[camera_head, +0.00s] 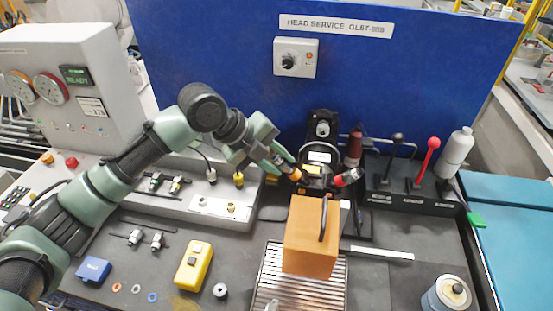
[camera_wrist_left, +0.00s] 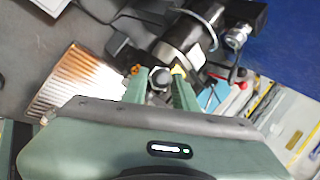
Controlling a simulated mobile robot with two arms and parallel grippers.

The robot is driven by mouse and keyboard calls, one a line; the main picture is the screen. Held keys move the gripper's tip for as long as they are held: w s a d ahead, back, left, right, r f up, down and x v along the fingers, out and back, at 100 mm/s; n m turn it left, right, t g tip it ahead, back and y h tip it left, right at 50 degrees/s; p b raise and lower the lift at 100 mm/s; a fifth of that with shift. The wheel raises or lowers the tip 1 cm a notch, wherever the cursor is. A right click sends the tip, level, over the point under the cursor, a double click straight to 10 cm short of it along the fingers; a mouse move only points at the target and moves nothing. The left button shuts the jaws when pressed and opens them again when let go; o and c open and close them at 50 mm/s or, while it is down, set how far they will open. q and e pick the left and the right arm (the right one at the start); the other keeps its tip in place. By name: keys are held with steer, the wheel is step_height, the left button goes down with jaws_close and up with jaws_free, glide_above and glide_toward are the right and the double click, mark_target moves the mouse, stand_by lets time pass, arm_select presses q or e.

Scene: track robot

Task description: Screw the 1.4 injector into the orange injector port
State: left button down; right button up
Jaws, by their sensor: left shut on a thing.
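My left gripper (camera_head: 284,168) reaches in from the left to the black print head unit (camera_head: 318,176) at the middle back. Whether the part touches or sits in the port cannot be told. My right gripper is not in view.
An orange block (camera_head: 311,240) with a dark handle stands in front of the unit on a ribbed metal plate (camera_head: 270,275). A grey rack (camera_head: 205,208) holds other fittings at left. A yellow device (camera_head: 193,267) lies in front. Levers (camera_head: 427,160) stand at right.

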arm_select(q)
steer(key=shift+d+f, duration=0.4)
steer(key=c, duration=1)
jaws_free()
steer(key=shift+b+v, duration=1.4)
steer(key=shift+v, duration=2.55)
